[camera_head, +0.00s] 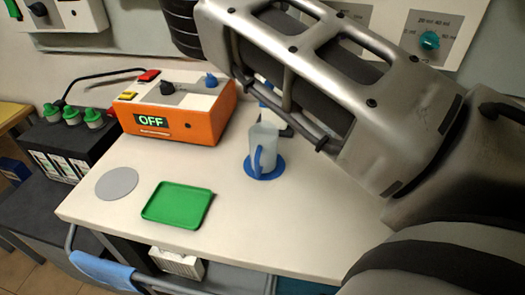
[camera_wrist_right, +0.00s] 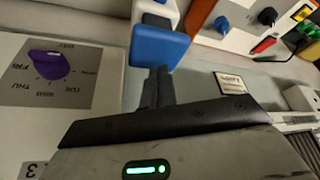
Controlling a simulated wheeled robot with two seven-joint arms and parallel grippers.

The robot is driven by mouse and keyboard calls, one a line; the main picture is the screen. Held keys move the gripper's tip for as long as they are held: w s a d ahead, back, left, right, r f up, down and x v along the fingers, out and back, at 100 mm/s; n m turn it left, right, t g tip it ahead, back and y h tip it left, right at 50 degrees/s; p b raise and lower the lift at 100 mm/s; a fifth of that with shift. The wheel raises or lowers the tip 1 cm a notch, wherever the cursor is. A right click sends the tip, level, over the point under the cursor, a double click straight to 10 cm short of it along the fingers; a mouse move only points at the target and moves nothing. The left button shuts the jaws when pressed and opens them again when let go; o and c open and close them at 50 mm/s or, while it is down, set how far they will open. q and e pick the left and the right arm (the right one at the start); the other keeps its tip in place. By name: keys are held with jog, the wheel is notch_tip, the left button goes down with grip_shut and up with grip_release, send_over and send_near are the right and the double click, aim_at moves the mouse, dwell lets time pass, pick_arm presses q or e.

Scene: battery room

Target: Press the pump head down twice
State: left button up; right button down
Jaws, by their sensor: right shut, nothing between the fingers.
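A bottle with a blue top (camera_head: 267,88) stands at the back of the white worktop, largely hidden behind my right arm; I cannot make out its pump head clearly in the head view. In the right wrist view a blue and white block-shaped part (camera_wrist_right: 158,42) sits just beyond the fingertips; it may be the pump head, but I cannot be sure. My right gripper (camera_wrist_right: 160,75) is shut with nothing in it, its tips close to that part; whether they touch I cannot tell. Its fingers are not discernible in the head view. My left gripper is out of view.
An orange unit (camera_head: 205,128) reading OFF, a green tray (camera_head: 178,204) and a grey disc (camera_head: 117,184) are to the left. A purple-knobbed panel (camera_wrist_right: 88,85) flanks the gripper.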

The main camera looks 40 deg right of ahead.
dwell(0.5)
jog(key=shift+f, duration=0.1)
jog(key=shift+f+b, duration=1)
jog(key=shift+f, duration=0.5)
jog(key=shift+f+b, duration=0.85)
jog(key=shift+f, duration=0.5)
jog(key=shift+r+p, duration=2.45)
jog(key=shift+r, duration=0.45)
jog(key=shift+f, duration=0.1)
